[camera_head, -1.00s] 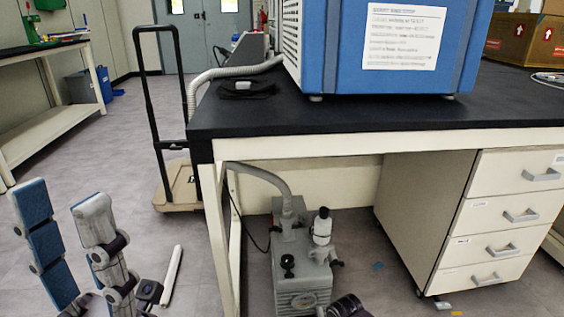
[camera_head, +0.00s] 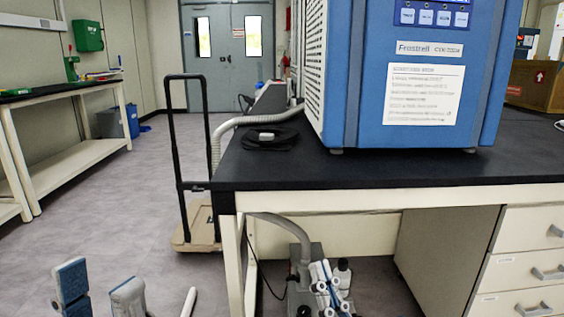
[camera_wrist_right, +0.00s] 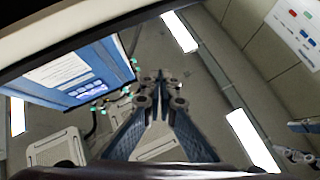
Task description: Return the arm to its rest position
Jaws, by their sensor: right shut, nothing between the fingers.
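My left gripper (camera_head: 99,288) is at the bottom left of the head view. Its two fingers stand apart with nothing between them, so it is open and empty. My right gripper (camera_head: 326,280) is at the bottom middle of the head view, in front of the grey pump under the bench. It points upward with its fingers together. In the right wrist view the same gripper (camera_wrist_right: 160,92) shows its fingers closed at the tips, with nothing held. The rest of both arms is out of view or cut off.
A blue freeze dryer (camera_head: 405,80) stands on the black-topped bench (camera_head: 270,183). Under it is a grey pump (camera_head: 300,272) with a hose. Drawers (camera_head: 525,265) are at the right. A trolley (camera_head: 195,238) stands left of the bench. Floor between the trolley and left table (camera_head: 75,158) is clear.

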